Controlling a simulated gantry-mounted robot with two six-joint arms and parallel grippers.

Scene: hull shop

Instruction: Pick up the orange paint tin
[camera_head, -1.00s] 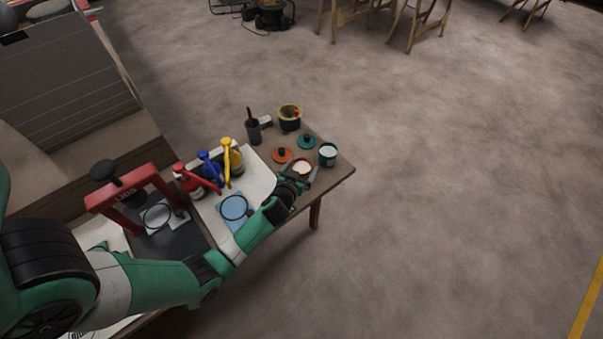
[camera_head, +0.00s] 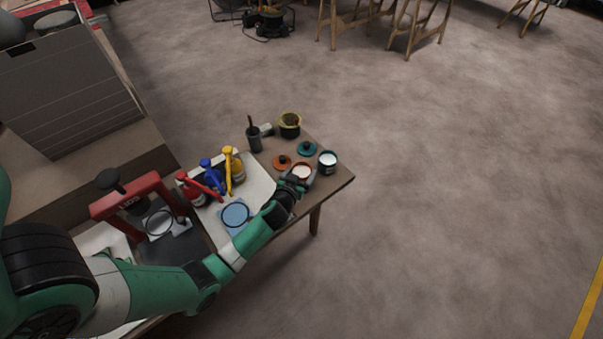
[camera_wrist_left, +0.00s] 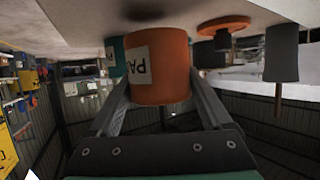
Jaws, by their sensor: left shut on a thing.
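The orange paint tin (camera_head: 301,172) is at the front right of the wooden table, its pale paint showing from above. In the left wrist view, which is upside down, the tin (camera_wrist_left: 160,70) fills the space between the two fingers, with a white label partly visible. My left gripper (camera_head: 297,180) is shut on the tin's sides. I cannot tell whether the tin's base touches the table. My right gripper is not in view.
A teal tin (camera_head: 328,168) stands close to the right of the orange tin. An orange lid (camera_head: 282,161) and a teal lid (camera_head: 307,149) lie behind. Red, blue and yellow bottles (camera_head: 231,166) stand to the left. Open floor lies right of the table.

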